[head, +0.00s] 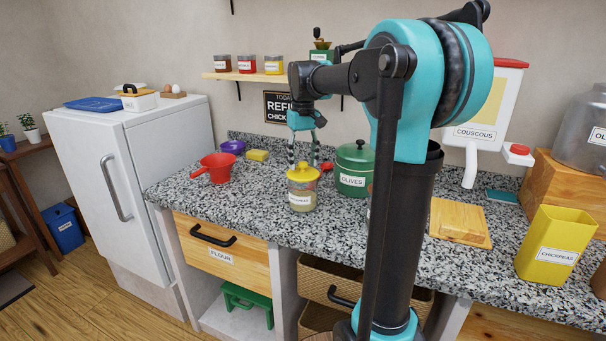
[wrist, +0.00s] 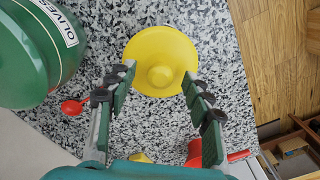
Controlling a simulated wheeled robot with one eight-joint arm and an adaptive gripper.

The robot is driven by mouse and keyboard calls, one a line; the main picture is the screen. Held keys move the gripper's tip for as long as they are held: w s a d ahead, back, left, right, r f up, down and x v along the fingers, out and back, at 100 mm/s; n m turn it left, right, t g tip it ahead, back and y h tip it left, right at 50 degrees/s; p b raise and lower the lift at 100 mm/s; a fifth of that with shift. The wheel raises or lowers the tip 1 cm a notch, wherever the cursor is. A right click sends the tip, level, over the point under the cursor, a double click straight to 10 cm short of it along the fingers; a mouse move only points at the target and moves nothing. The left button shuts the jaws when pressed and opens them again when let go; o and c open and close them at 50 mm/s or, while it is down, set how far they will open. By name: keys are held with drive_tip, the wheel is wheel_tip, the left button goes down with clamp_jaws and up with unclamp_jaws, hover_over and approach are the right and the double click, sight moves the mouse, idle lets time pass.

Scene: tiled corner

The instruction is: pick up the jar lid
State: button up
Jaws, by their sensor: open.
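The yellow jar lid (head: 303,171), with a round knob on top, sits on a clear labelled jar (head: 302,198) on the speckled counter. In the wrist view the lid (wrist: 160,60) is seen from above, with its knob between and beyond the fingers. My gripper (wrist: 155,82) is open, with one finger on each side of the near part of the lid and nothing held. In the head view my gripper (head: 304,150) points down just behind or above the lid; the exact gap is hard to tell.
A green olives pot (head: 355,155) stands close to the right of the jar, and it also shows in the wrist view (wrist: 35,60). A red spoon (wrist: 73,106) lies near the pot.

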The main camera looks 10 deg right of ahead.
drive_tip(key=shift+f, duration=0.75)
drive_tip(key=shift+c, duration=0.4)
clamp_jaws()
drive_tip(key=shift+r, duration=0.2)
